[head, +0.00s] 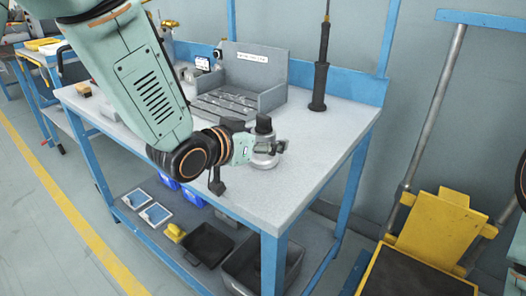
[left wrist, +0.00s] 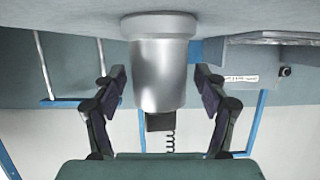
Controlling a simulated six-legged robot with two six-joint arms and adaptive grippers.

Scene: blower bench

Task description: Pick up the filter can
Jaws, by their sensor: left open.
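The filter can is a silver-grey cylinder (head: 264,161) with a wider base and a black top, standing upright on the grey bench near its front edge. My left gripper (head: 272,148) is at the can, and its arm partly covers it in the head view. In the left wrist view the picture is upside down. There the can (left wrist: 160,75) stands between the two spread fingers of my left gripper (left wrist: 161,88), with a visible gap on each side. The fingers are open and hold nothing. My right gripper is not in view.
A grey labelled bin (head: 272,70) stands at the back of the bench (head: 318,150). A tall black tool (head: 320,78) stands right of it. Bare bench top lies right of the can. A lower shelf holds a black tray (head: 208,243). A yellow cart (head: 440,228) stands at right.

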